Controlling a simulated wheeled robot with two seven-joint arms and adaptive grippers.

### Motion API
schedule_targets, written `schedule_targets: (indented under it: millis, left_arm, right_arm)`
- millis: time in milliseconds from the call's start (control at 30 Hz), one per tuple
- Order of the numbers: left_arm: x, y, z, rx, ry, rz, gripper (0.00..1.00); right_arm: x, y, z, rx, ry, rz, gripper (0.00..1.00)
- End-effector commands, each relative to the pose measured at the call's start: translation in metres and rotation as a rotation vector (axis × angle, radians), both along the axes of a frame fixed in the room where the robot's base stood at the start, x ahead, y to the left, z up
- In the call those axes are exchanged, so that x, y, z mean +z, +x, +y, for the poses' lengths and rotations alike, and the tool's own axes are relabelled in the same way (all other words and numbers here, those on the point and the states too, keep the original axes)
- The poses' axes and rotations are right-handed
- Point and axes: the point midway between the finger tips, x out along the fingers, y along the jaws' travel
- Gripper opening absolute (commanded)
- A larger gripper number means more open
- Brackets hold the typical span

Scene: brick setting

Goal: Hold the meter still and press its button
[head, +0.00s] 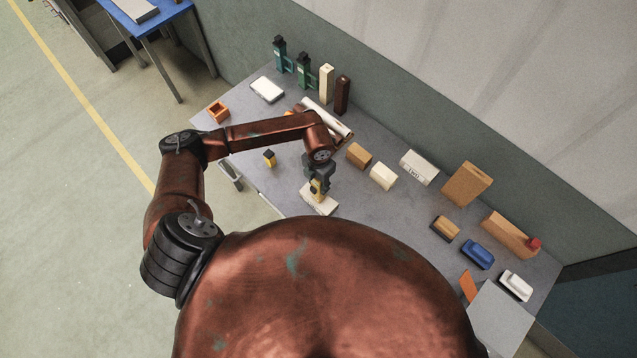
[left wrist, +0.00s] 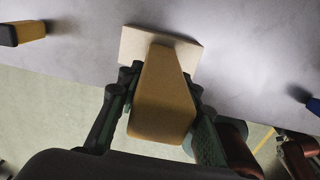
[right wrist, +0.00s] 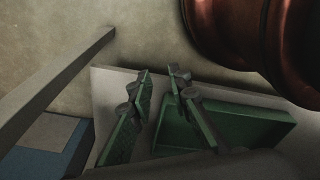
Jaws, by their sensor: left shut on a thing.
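My left gripper (head: 318,187) is shut on a tan-yellow tapered block (left wrist: 163,95), with a finger on either side of it in the left wrist view. The block's far end is over or against a flat cream slab (head: 321,205) on the grey table; I cannot tell whether they are one piece. This may be the meter, but no button or dial is visible. The slab also shows behind the block in the left wrist view (left wrist: 133,45). My right gripper (right wrist: 161,75) shows in the right wrist view with a gap between its fingertips and nothing in it. It is hidden in the head view.
A small black-and-yellow block (head: 269,158) lies left of the left gripper. Brown (head: 358,155) and cream (head: 383,176) blocks lie to the right. Several tall items stand along the back. A green tray-like thing (right wrist: 235,130) is close to the right gripper.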

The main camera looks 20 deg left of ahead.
Motion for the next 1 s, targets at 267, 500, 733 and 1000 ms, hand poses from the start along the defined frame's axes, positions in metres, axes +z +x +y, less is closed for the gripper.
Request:
schedule_targets:
  millis: [267,500,733,1000]
  left_arm:
    - [-0.0009,-0.0005,0.0000,0.000,0.000,0.001,0.03]
    - [-0.0009,-0.0006,0.0000,0.000,0.000,0.001,0.03]
    - [-0.0010,-0.0006,0.0000,0.000,0.000,0.001,0.03]
    - [-0.0011,-0.0007,0.0000,0.000,0.001,0.002,0.03]
  right_arm:
    - [0.0000,-0.0004,-0.0011,0.001,-0.001,0.001,0.00]
    - [0.0001,-0.0006,-0.0028,0.002,-0.003,0.001,0.00]
    - [0.0002,-0.0006,-0.0033,0.002,-0.003,0.001,0.00]
    - [0.0001,-0.0005,-0.0032,0.002,-0.003,0.001,0.00]
